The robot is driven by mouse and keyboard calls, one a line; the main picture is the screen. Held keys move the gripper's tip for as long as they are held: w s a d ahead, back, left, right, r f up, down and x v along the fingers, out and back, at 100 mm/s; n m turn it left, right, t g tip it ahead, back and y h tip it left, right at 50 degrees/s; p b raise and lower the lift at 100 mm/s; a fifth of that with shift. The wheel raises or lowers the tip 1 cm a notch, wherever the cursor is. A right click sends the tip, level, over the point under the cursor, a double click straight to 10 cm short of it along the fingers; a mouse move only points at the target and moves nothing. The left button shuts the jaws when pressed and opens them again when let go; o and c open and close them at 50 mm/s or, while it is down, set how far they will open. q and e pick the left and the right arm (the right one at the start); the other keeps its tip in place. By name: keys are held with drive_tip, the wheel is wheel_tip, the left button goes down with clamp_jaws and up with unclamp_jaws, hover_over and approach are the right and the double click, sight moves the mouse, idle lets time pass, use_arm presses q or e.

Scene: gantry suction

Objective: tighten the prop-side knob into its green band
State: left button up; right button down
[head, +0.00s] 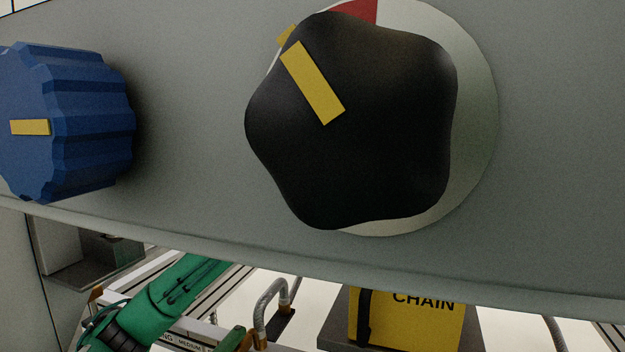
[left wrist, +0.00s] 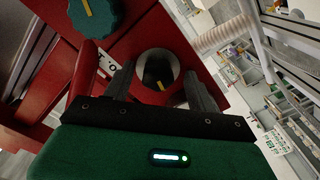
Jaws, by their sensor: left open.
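A black lobed knob (head: 385,130) with a yellow pointer fills the middle of the head view. Its pointer slants to the upper left. Behind it is a pale round dial (head: 475,140) with a red sector at the top and a small yellow mark; no green band shows, and the knob hides much of the dial. In the left wrist view my left gripper (left wrist: 160,90) is open. Its dark fingers stand either side of a dark round part (left wrist: 158,66) with a yellow mark in a red surround. I cannot tell whether they touch it. Which knob is prop-side is not clear.
A blue ribbed knob (head: 75,125) with a level yellow pointer sits left on the grey panel (head: 190,60). Below are a yellow box (head: 425,328) marked CHAIN and a bent grey hose (head: 270,300). The left wrist view shows a teal knob (left wrist: 97,12) on red bodywork and a ribbed pale hose (left wrist: 222,36).

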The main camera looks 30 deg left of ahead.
use_arm(q)
drive_tip(key=shift+s+d+r, duration=0.15)
drive_tip(key=shift+s, duration=0.1)
drive_tip(key=shift+c, duration=0.4)
drive_tip(key=shift+w, duration=0.1)
drive_tip(key=c, duration=0.9)
drive_tip(key=m, duration=0.5)
use_arm(e)
drive_tip(key=shift+d+f, duration=0.15)
drive_tip(key=shift+d, duration=0.1)
use_arm(q)
drive_tip(key=o, duration=1)
use_arm(e)
drive_tip(key=shift+f, duration=0.1)
